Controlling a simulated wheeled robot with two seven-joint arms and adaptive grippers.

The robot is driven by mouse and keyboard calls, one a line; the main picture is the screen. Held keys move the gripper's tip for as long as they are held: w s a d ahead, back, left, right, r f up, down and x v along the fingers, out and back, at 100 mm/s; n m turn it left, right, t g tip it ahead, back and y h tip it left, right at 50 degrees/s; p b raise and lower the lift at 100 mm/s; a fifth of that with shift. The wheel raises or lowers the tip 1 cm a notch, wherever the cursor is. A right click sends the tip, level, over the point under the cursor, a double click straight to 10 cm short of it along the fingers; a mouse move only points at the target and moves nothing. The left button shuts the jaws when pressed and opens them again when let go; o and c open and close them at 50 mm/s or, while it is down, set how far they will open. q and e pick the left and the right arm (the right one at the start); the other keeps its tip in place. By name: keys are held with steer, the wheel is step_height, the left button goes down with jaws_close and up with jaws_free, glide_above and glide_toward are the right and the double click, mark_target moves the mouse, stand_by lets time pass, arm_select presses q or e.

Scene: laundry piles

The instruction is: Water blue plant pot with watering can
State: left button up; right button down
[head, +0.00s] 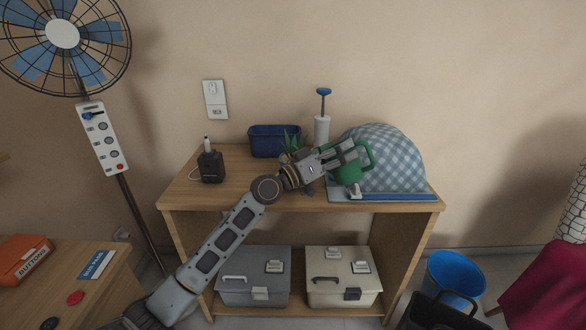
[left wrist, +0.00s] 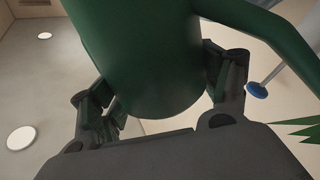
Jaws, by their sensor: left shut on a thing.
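My left gripper (head: 346,160) is shut on a green watering can (head: 352,172) and holds it above the right part of the wooden table, in front of a checkered cover. A loop of the can shows on its right side. In the left wrist view the can (left wrist: 150,60) fills the middle, between the two fingers. A dark blue rectangular pot (head: 273,141) stands at the back of the table, left of my gripper. Green spiky leaves (head: 291,143) show at its right end, partly behind my wrist. I cannot tell whether they grow in it. My right gripper is out of view.
A white pump bottle with blue top (head: 322,127) stands behind my gripper. The checkered cover (head: 388,160) fills the table's right side. A black device (head: 210,166) stands left. Two boxes (head: 254,277) sit on the lower shelf. A fan (head: 63,35) stands far left.

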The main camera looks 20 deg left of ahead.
arm_select(q)
steer(key=shift+r, duration=0.25)
steer(key=shift+a+r+n+t, duration=0.1)
steer(key=shift+r+n+t, duration=0.2)
steer(key=shift+n, duration=0.1)
steer(key=shift+r, duration=0.15)
stand_by(1.0)
steer(key=r+m+g, duration=0.1)
steer(key=m, duration=0.2)
steer(key=shift+w+r+g+p, duration=0.1)
steer(key=shift+r+g+p, duration=0.05)
steer(key=shift+g+p, duration=0.2)
steer(key=m, duration=0.1)
steer(key=r+m+g+p, duration=0.1)
steer(key=m, duration=0.1)
steer(key=shift+r+y, duration=0.25)
steer(key=shift+y, duration=0.15)
steer(key=shift+m+g+p, duration=0.35)
steer(key=shift+m, duration=0.15)
